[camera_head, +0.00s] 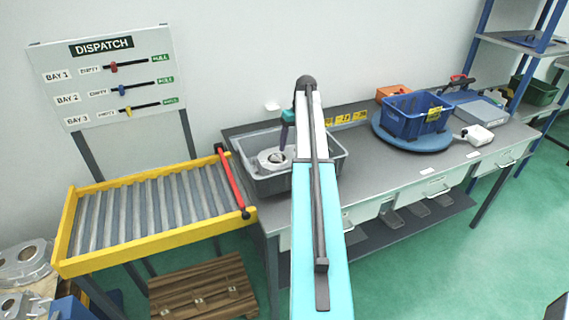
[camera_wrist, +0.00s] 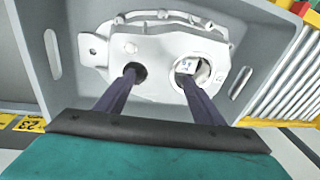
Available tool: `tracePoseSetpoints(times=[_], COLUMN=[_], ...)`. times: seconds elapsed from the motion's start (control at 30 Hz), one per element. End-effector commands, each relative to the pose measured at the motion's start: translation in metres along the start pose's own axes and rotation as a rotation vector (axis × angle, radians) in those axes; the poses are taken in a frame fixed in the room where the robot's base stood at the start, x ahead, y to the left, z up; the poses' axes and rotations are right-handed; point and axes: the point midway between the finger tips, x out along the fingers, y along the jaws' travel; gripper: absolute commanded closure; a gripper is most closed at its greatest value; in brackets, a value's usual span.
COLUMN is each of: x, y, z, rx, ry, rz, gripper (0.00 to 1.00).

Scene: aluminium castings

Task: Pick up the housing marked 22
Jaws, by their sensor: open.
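A silvery cast housing (camera_wrist: 165,45) with a flanged rim, a small dark hole and a larger bore lies in a grey crate (camera_wrist: 35,45). A small white label (camera_wrist: 188,66) shows inside the larger bore; I cannot read its number surely. In the head view the housing (camera_head: 272,160) sits in the left part of the grey crate (camera_head: 325,165) on the bench. My gripper (camera_wrist: 160,74) is open, its two dark fingers apart over the housing. One fingertip appears at the small hole, the other at the larger bore; I cannot tell whether they touch or reach inside.
A blue crate (camera_head: 415,115) stands on a round blue turntable (camera_head: 410,142) to the right. The bench between is mostly clear. More castings (camera_head: 22,262) lie far left.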

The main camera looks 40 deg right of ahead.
Motion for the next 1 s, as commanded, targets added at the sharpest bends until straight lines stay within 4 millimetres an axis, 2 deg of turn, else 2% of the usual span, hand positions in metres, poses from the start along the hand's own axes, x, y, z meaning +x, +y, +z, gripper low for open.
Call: tracePoseSetpoints(times=[0.27,0.7,1.0], x=[0.006,0.043,0.052], y=[0.000,0.001,0.002], z=[0.001,0.002,0.002], rx=[0.001,0.001,0.002], ry=[-0.001,-0.001,0.000], rz=[-0.001,0.000,0.000], gripper=[0.38,0.38,0.38])
